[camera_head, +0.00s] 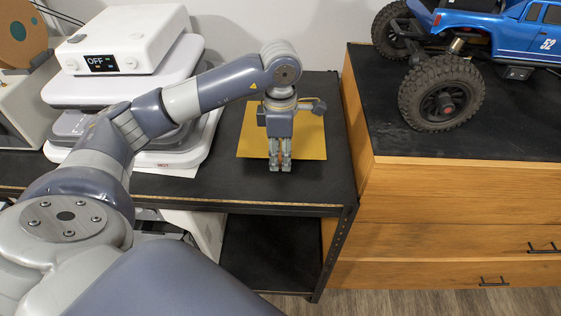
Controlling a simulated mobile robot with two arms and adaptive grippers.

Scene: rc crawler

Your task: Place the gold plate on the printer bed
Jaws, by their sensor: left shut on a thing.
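The gold plate (310,142) is a thin, flat square at the right end of the black table. My left gripper (280,166) points down at the plate's front edge and is shut on it. My left wrist and gripper hide part of the plate's middle. I cannot tell whether the plate rests on the table or is slightly raised. I cannot make out a printer bed for sure. My right gripper is out of view.
A white machine with an "OFF" display (101,63) stands on the table's left. An orange disc (12,26) is at the far left. A wooden cabinet (460,192) with a blue toy truck (520,38) is on the right. Black tabletop (232,180) is bare in front of the plate.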

